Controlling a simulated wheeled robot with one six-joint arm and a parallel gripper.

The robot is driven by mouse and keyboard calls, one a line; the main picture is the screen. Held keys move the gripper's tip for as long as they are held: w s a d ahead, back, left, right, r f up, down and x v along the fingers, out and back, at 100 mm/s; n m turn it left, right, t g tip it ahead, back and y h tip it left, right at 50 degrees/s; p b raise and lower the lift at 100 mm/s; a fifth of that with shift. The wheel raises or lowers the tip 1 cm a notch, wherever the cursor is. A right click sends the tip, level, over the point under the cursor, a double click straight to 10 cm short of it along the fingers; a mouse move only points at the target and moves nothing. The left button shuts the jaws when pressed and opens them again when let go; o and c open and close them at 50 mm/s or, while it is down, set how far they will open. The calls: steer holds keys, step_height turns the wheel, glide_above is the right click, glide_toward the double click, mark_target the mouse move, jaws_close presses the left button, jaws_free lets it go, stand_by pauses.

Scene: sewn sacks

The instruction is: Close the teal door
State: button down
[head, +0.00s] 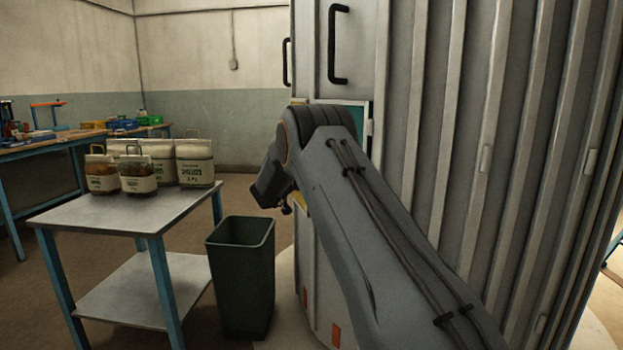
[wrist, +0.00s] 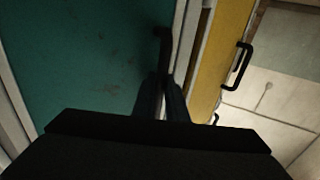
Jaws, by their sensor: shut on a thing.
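The teal door (wrist: 85,60) fills the left of the wrist view, with a pale frame strip along its right side. Its dark handle (wrist: 164,38) stands at that edge. My gripper (wrist: 162,82) is shut on this handle, its two dark fingers either side of its lower part. In the head view only a small teal patch of the door (head: 354,113) shows; my arm covers the rest. The fingertips are hidden there. How far the door stands open I cannot tell.
A yellow door (wrist: 210,65) with a black handle (wrist: 238,66) is beside the teal one. A dark bin (head: 242,285) stands left of the ribbed grey cabinet (head: 480,120). A metal table (head: 120,215) holds several jars (head: 195,162). Open floor lies behind the bin.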

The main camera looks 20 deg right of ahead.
steer(key=shift+w+d+r, duration=0.1)
steer(key=shift+w+d, duration=0.15)
steer(key=shift+d+r, duration=0.1)
steer(key=shift+d, duration=0.05)
steer(key=c, duration=1.8)
jaws_free()
steer(key=shift+w, duration=0.1)
steer(key=shift+o, duration=0.2)
steer(key=shift+d+f, duration=0.15)
steer(key=shift+f, duration=0.1)
steer(key=shift+s, duration=0.2)
steer(key=v, duration=0.8)
steer(key=shift+w, duration=0.2)
steer(key=shift+r, duration=0.2)
